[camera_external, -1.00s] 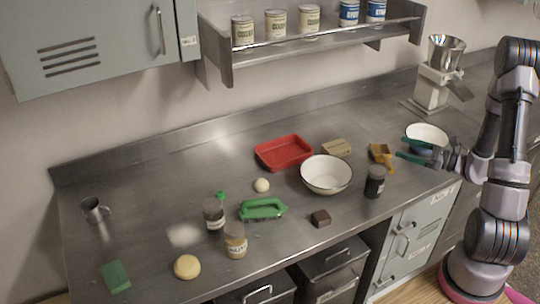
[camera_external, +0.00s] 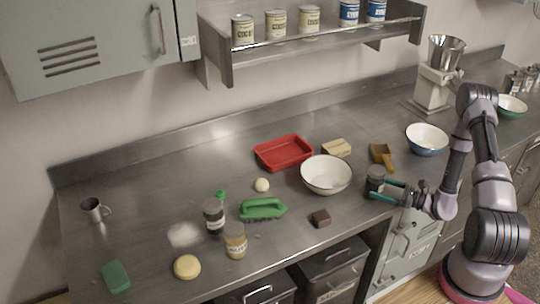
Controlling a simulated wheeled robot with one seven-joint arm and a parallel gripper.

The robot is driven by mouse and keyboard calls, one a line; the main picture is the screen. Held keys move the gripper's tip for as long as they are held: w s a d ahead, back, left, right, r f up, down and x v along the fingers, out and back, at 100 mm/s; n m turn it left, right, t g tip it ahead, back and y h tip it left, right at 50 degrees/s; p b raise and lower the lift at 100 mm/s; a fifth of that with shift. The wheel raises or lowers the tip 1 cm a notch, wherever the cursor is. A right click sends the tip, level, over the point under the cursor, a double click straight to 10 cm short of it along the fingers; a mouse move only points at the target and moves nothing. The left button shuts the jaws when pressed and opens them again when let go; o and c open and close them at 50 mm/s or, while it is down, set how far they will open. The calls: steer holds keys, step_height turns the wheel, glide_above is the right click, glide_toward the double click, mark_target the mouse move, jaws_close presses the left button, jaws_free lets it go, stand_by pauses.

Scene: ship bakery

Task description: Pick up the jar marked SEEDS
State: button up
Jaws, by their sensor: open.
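A dark jar (camera_external: 376,174) stands upright near the counter's front edge, right of the white bowl; its label cannot be read. My gripper (camera_external: 379,188) is open at this jar. One green finger crosses in front of its lower part, and the other is on its far side, partly hidden. I cannot tell whether the fingers touch it. Two more jars stand to the left: one with dark contents and a pale label (camera_external: 213,220), and one with tan contents (camera_external: 235,245). I cannot tell which jar is marked SEEDS.
A white bowl (camera_external: 327,186), brown block (camera_external: 320,219) and yellow-brown scoop (camera_external: 381,156) lie around the dark jar. A blue-sided bowl (camera_external: 427,150) is behind my gripper. A shelf (camera_external: 330,48) with cans hangs above.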

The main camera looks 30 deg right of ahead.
mark_target(366, 182)
steer(key=x, duration=0.5)
steer(key=shift+w+a+r, duration=0.1)
steer(key=shift+w+a, duration=0.05)
steer(key=shift+w, duration=0.15)
steer(key=shift+c, duration=0.3)
jaws_close()
